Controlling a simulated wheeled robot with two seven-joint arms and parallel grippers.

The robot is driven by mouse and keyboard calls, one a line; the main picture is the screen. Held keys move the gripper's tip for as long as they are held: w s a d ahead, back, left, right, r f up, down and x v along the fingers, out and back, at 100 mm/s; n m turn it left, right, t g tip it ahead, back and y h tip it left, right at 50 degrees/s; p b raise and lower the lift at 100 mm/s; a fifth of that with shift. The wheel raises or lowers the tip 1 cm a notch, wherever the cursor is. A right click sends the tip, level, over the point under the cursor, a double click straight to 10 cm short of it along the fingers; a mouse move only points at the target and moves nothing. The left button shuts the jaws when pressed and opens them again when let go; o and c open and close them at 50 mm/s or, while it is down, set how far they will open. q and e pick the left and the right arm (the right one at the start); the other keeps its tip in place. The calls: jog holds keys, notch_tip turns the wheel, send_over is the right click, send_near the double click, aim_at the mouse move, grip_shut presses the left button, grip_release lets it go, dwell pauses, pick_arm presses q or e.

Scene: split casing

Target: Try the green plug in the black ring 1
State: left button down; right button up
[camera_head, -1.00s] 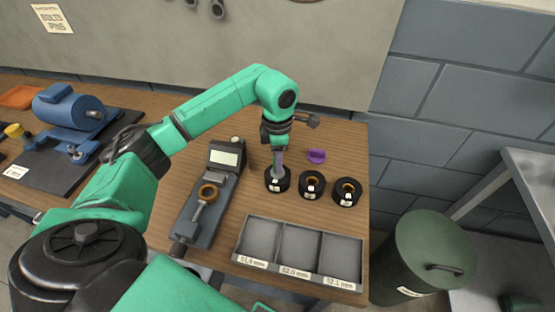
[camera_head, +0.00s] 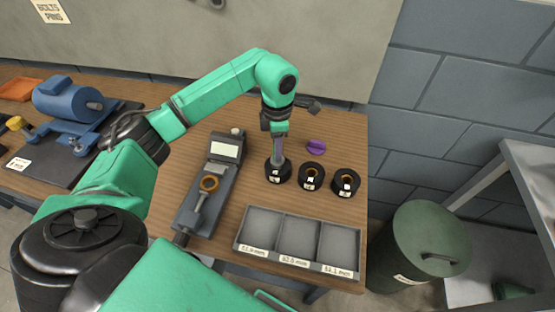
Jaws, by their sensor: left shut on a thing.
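My left gripper (camera_head: 278,158) points straight down over the leftmost of the black rings (camera_head: 279,174). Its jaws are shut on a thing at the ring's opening. No green plug shows clearly; the fingertips and ring wall hide what is held, which I take to be the plug. I cannot tell how deep it sits. The tag numbers are too small to read. My right gripper is not in view.
A purple piece (camera_head: 316,147) lies behind the rings. A grey three-bin tray (camera_head: 240,241) with size labels stands in front. A gauge stand (camera_head: 203,209) holding a bronze ring is at left. A blue machine (camera_head: 68,102) stands far left, a green bin (camera_head: 432,240) right of the table.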

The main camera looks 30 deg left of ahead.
pick_arm(q)
jog(key=shift+r+p, duration=0.8)
jog(key=shift+r, duration=0.6)
jog(key=shift+r+p, duration=1.4)
jog(key=shift+r, duration=0.6)
